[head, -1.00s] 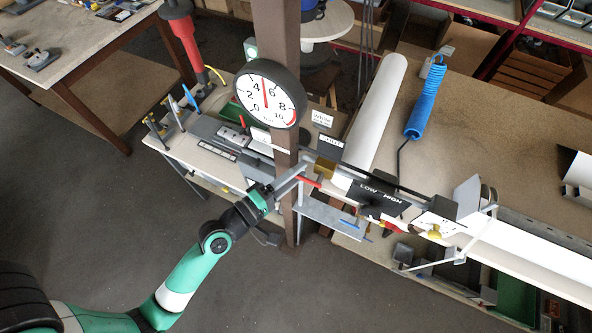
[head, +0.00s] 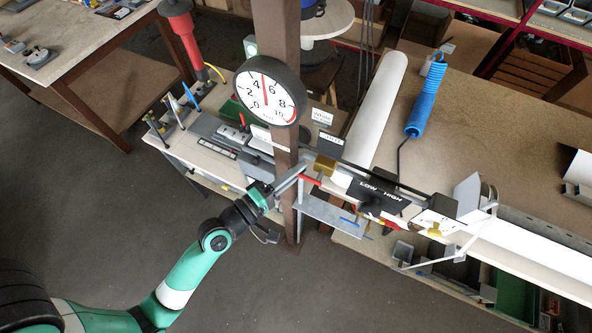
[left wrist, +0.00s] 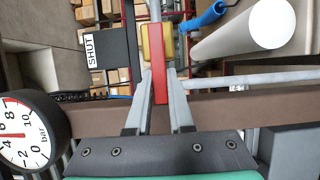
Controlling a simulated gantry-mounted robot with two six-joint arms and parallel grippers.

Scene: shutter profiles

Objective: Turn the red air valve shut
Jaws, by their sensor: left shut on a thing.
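The red valve lever (head: 312,181) shows beside the post in the head view, next to the brass valve body (head: 323,166). In the left wrist view the red lever (left wrist: 159,84) runs upright in the picture, below the brass body (left wrist: 153,42). My left gripper (head: 302,168) has its fingers around the lever; in the left wrist view its fingers (left wrist: 159,92) stand on both sides of it, shut on it. A SHUT label (left wrist: 91,50) is left of the valve. My right gripper is not in view.
A round pressure gauge (head: 267,93) on the brown post (head: 277,30) points near 5. A black LOW/HIGH plate (head: 377,194), a white roll (head: 377,110) and a blue coiled hose (head: 424,104) are to the right. Open floor lies at the lower left.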

